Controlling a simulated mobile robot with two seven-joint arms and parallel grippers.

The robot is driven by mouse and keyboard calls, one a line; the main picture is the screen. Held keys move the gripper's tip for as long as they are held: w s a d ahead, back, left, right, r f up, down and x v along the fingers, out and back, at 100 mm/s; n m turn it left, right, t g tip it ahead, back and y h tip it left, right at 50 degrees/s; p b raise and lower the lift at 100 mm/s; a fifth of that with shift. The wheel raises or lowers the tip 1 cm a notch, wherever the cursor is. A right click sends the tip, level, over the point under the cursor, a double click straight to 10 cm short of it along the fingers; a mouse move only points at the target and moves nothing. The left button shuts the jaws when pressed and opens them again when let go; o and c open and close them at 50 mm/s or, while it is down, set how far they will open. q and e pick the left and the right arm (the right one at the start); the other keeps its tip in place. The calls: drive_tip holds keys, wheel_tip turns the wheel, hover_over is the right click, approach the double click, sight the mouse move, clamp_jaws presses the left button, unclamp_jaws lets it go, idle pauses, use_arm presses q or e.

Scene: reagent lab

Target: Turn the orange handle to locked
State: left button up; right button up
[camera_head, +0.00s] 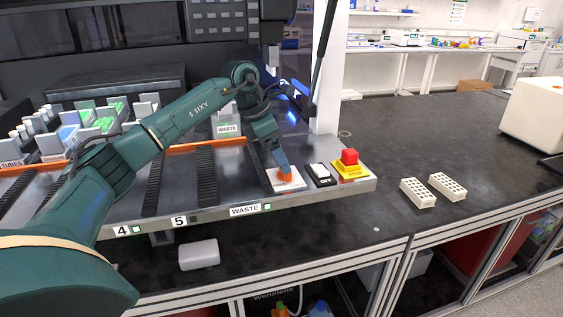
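The orange handle (286,179) sits on a small white plate (298,184) at the front right of the grey machine deck. My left arm reaches in from the left across the deck. My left gripper (283,168) points down with its tips right at the orange handle and covers part of it. The fingers look close together, but I cannot tell whether they grip the handle or only touch it. Any lock marking on the plate is too small to read. My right gripper is not in view.
Right of the plate are a black-and-white rocker switch (319,173) and a red button on a yellow base (349,163). Behind stands a white post (327,90). Racks of tubes (80,125) fill the deck's left. White blocks (418,192) lie on the dark bench, otherwise mostly clear there.

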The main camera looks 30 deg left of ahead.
use_arm(q)
drive_tip(key=v, duration=0.9)
drive_tip(key=shift+r, duration=0.4)
drive_tip(key=shift+s+f, duration=0.1)
